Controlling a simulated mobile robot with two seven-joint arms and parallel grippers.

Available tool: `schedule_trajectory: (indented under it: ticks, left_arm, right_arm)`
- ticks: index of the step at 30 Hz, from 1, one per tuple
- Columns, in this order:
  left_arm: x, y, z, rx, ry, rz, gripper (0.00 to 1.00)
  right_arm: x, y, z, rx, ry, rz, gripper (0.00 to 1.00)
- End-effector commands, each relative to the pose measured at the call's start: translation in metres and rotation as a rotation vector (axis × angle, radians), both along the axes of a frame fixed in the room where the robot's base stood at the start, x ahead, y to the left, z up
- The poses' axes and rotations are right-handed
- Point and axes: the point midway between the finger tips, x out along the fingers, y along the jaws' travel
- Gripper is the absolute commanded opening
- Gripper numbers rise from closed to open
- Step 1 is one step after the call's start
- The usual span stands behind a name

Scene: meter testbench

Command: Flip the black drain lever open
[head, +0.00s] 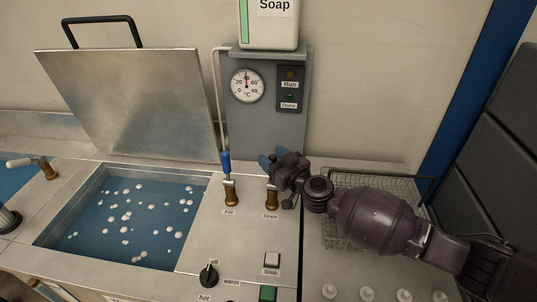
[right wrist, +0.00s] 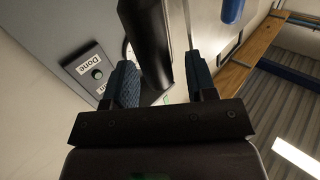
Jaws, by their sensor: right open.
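The drain valve's brass base (head: 271,198) stands on the steel counter above a "Drain" label. Its black lever (right wrist: 151,45) shows in the right wrist view, between the two blue fingertips of my right gripper (right wrist: 162,88). In the head view the right gripper (head: 273,157) is over the valve and hides most of the handle. The gripper is open, with gaps visible beside the lever; contact cannot be told. My left gripper is not in view.
The blue-handled fill lever (head: 226,163) stands upright just left of the drain valve. A soap dispenser (head: 268,25) and gauge panel (head: 262,110) are behind. A water basin (head: 85,225) with white balls lies left, its lid raised. A wire basket (head: 345,235) is under my right arm.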

Motion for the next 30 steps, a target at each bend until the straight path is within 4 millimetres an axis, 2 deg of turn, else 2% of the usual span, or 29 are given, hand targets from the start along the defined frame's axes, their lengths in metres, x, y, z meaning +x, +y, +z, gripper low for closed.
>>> schedule_trajectory:
  ticks: [6,16,26,30]
  left_arm:
    - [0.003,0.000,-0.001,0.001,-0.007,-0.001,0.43]
    - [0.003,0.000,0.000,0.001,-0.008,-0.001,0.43]
    - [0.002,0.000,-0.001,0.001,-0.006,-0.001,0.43]
    - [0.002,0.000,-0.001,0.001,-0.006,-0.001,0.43]
  right_arm:
    - [0.015,0.010,0.000,0.001,0.000,0.000,0.51]
    - [0.017,0.011,0.000,0.000,0.000,0.001,0.51]
    - [0.017,0.011,0.000,0.000,0.000,0.000,0.02]
    - [0.017,0.011,0.000,0.000,0.000,0.001,0.00]
